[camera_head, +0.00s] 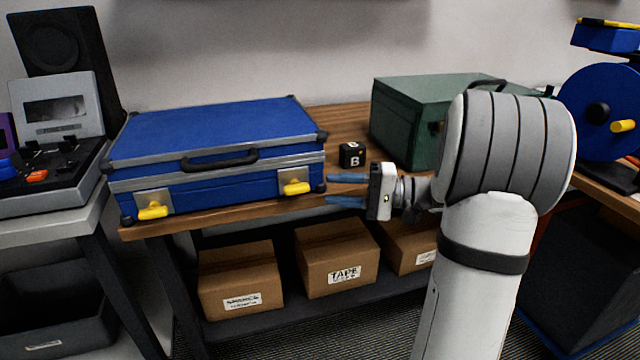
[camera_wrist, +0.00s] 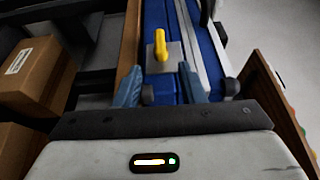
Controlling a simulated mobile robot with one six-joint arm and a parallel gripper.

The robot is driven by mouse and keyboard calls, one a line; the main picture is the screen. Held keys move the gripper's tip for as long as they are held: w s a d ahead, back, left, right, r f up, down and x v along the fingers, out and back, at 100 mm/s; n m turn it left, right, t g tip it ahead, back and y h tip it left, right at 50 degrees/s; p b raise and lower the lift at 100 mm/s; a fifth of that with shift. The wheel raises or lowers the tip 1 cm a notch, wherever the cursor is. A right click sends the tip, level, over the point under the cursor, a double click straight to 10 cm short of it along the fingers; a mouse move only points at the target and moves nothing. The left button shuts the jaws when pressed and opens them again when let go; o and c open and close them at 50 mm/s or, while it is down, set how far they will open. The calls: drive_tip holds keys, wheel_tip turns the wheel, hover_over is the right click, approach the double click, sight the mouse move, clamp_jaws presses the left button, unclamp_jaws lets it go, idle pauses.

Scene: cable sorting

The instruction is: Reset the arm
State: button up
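My gripper (camera_head: 347,189) is at the front edge of the wooden table, just right of the closed blue case (camera_head: 215,140). Its two blue fingers are spread apart with nothing between them, and point left toward the case's right front corner. In the wrist view my gripper (camera_wrist: 160,88) is open, and the case (camera_wrist: 205,50) with a yellow latch (camera_wrist: 160,48) lies beyond the fingertips. I cannot tell whether the fingers touch the case. My arm is stretched out from the lower right, folded at the elbow.
A black block marked B (camera_head: 352,155) sits on the table behind my gripper. A green case (camera_head: 405,115) stands at the back right, close to my arm. Cardboard boxes (camera_head: 335,255) fill the shelf below. A blue cable reel (camera_head: 590,85) is at far right.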

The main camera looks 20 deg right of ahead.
drive_tip(key=shift+v, duration=0.8)
drive_tip(key=s+a+r+n+g+h+p, duration=0.2)
drive_tip(key=s+a+r+g+h+p, duration=0.55)
drive_tip(key=s+a+p, duration=0.55)
drive_tip(key=s+d+r+n+t+h+p, duration=0.2)
drive_tip(key=s+r+h+p, duration=0.4)
drive_tip(key=p, duration=1)
wheel_tip(320, 180, up, 6)
drive_tip(key=d+t+h, duration=0.1)
drive_tip(key=d+h, duration=0.1)
drive_tip(key=h, duration=0.1)
drive_tip(key=shift+n, duration=0.3)
drive_tip(key=shift+f, duration=0.1)
